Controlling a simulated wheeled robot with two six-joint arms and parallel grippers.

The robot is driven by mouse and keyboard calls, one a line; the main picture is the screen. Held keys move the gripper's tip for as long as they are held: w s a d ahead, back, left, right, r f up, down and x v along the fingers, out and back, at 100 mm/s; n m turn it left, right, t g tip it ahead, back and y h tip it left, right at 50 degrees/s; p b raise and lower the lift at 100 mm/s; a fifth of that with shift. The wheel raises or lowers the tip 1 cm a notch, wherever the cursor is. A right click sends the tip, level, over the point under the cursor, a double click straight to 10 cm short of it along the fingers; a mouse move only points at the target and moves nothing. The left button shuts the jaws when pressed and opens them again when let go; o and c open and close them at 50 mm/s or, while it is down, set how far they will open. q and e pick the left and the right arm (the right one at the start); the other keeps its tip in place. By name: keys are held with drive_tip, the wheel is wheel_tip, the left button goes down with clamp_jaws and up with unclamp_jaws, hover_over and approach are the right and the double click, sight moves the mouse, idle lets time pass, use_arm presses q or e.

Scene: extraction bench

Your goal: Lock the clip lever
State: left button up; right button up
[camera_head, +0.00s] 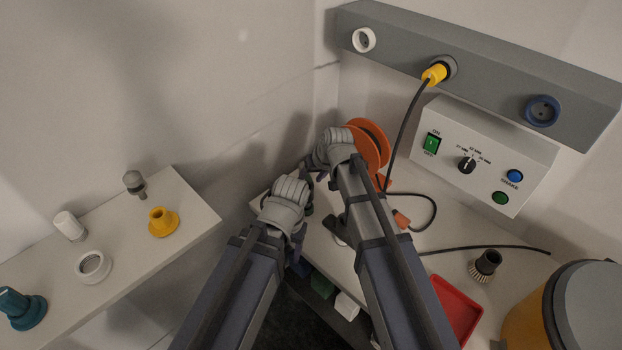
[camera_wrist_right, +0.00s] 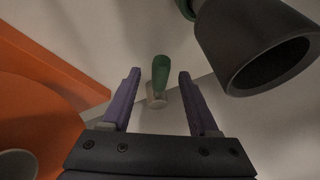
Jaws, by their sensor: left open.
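The clip lever (camera_wrist_right: 161,75), a green rounded handle on a small pale base, shows in the right wrist view. My right gripper (camera_wrist_right: 159,82) has its two purple fingers apart, one on either side of the lever, with a visible gap to each. In the head view my right gripper (camera_head: 322,172) is beside the orange reel, mostly hidden by its own wrist; the lever cannot be made out there. My left gripper (camera_head: 299,243) is lower, over the bench's left front edge, largely covered by its wrist, and is open. I see nothing held in it.
A dark grey hollow nozzle (camera_wrist_right: 262,50) is close on the right of the lever. The orange reel (camera_head: 371,143) stands behind my right wrist. A black cable (camera_head: 407,118) runs to a yellow plug (camera_head: 434,74). A red tray (camera_head: 459,309) and a brush (camera_head: 484,265) are at right.

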clamp_jaws()
idle(1.2)
